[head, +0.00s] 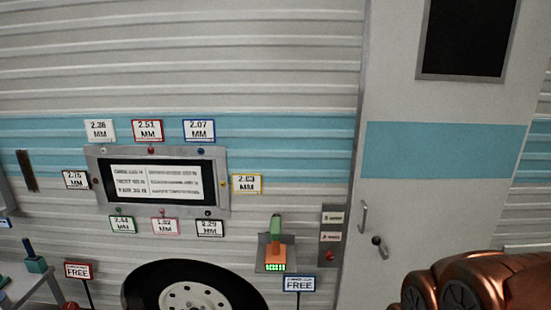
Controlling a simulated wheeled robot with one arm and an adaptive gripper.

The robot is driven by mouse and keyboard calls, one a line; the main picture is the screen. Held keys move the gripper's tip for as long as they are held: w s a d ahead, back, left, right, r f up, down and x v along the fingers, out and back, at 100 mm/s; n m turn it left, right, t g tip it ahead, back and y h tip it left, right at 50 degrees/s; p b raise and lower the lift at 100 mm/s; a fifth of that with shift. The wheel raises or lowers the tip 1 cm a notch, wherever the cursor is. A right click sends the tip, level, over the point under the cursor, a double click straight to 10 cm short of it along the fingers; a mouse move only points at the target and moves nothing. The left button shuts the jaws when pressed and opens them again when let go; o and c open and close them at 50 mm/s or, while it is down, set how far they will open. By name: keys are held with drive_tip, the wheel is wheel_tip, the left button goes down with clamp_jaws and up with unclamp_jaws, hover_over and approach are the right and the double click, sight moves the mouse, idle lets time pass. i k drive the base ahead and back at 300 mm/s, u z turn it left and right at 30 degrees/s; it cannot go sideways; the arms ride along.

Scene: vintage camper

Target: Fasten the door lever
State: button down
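The camper door (415,205) is a tall pale panel with a blue band and a dark window, and it looks closed. A small dark lever (379,243) sits low on its left side, tilted down to the right. A metal pull handle (363,216) is just above and left of it. Whether the lever is fastened cannot be told. My gripper is not in view. A copper-coloured part at the lower right looks like my arm and hides the lower right of the door.
Left of the door are a switch panel (331,237) and a shelf (271,266) holding a green and orange tool (275,248). A framed plate (157,181) with labels around it is on the wall above a wheel (190,294). Signs (299,284) stand low in front.

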sight(377, 240)
drive_tip(key=z, duration=0.4)
drive_tip(key=i, duration=1.15)
drive_tip(key=u, duration=0.45)
